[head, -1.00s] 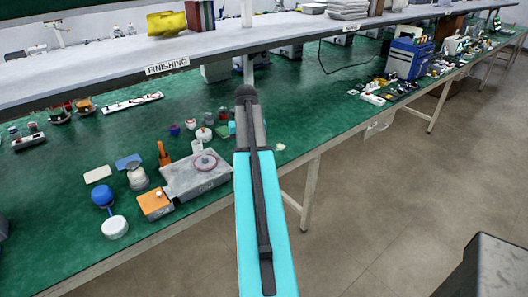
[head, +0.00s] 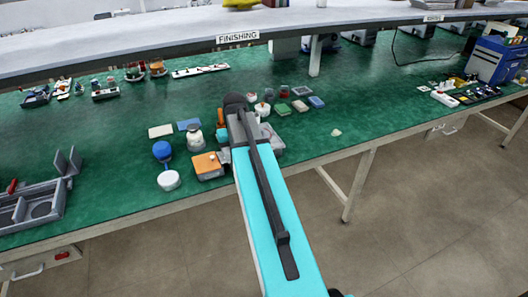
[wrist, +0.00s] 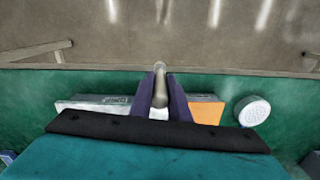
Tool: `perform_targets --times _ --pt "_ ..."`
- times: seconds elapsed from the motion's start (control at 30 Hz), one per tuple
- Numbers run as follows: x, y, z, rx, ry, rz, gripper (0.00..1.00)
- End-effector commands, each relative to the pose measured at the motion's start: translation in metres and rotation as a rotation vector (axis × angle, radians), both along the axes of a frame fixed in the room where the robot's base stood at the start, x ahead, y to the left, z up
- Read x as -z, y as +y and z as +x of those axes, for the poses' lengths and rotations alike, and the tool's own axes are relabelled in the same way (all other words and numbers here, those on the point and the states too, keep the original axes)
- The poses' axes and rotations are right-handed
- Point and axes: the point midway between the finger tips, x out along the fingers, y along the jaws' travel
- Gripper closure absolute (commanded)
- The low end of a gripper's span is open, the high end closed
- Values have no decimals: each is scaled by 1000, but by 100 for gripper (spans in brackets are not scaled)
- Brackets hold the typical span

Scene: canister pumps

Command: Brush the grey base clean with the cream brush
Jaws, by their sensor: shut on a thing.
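In the wrist view my gripper (wrist: 161,78) has its two dark purple fingers shut on a cream-beige rod, which looks like the handle of the cream brush (wrist: 159,86). Its bristles cannot be made out. The grey base (wrist: 100,101) lies beyond and below the fingers on the green bench, partly hidden by them and my wrist. In the head view my arm covers much of the grey base, and only its right part (head: 273,143) shows. The gripper and brush are hidden there behind my arm. I cannot tell whether the brush touches the base.
Small pots and coloured pads lie behind. A grey compartment tray (head: 38,208) is at far left. The bench front edge is near.

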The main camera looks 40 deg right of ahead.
Motion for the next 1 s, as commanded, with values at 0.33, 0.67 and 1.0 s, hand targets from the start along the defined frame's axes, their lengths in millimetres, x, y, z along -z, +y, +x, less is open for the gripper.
perform_targets --times 0.33,0.67,1.0 --pt "25 108 17 -157 1 0 100" --pt "45 206 16 -304 1 0 100" --pt "60 278 5 -415 0 0 100"
